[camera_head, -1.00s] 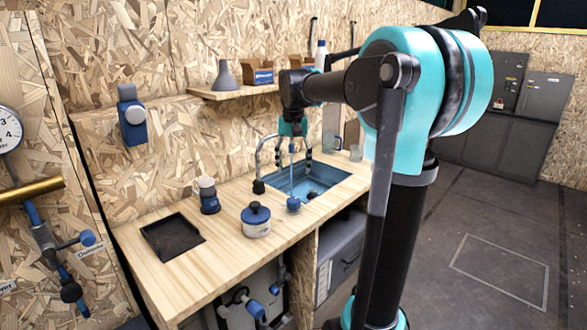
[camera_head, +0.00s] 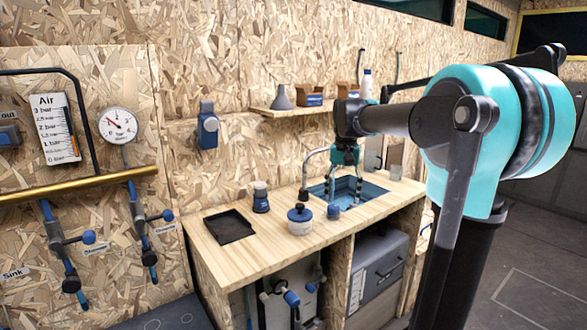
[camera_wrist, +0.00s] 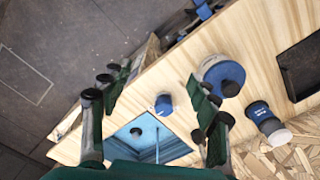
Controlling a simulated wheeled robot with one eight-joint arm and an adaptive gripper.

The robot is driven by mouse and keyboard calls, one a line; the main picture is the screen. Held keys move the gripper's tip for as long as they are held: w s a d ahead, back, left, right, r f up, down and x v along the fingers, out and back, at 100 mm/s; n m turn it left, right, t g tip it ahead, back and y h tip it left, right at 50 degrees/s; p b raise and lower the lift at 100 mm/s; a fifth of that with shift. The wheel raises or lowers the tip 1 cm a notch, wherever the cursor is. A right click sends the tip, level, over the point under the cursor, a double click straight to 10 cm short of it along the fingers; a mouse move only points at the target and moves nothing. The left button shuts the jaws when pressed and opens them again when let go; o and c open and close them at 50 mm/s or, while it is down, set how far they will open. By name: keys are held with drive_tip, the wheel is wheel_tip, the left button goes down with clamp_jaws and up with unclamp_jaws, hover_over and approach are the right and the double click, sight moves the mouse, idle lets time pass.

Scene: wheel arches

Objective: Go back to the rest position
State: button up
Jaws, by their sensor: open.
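My gripper (camera_head: 345,190) points down over the counter by the sink, fingers spread with nothing between them. Its two fingers also show apart in the wrist view (camera_wrist: 157,85). A small blue piece (camera_head: 333,211) stands on the wooden counter (camera_head: 270,258) at the sink's front edge. It also shows in the wrist view (camera_wrist: 163,105), below the gap between the fingers and apart from them. The blue sink basin (camera_wrist: 150,145) lies beneath the gripper, partly hidden by it. My arm spans the right of the head view, bent and reaching left.
A white pot with blue lid (camera_head: 300,220), a blue-and-white container (camera_head: 261,198) and a black tray (camera_head: 230,227) stand on the counter. A tap (camera_head: 305,175) rises beside the sink. A shelf (camera_head: 290,111) holds a funnel and boxes. Open floor (camera_head: 510,270) lies right.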

drive_tip(key=s+d+f+n+t, duration=0.1)
drive_tip(key=s+d+f+t, duration=0.1)
drive_tip(key=s+f, duration=0.9)
drive_tip(key=s+d+f+n+t, duration=0.2)
drive_tip(key=s+f, duration=0.9)
drive_tip(key=f, duration=0.2)
drive_tip(key=shift+s+f, duration=0.2)
drive_tip(key=shift+f, duration=0.05)
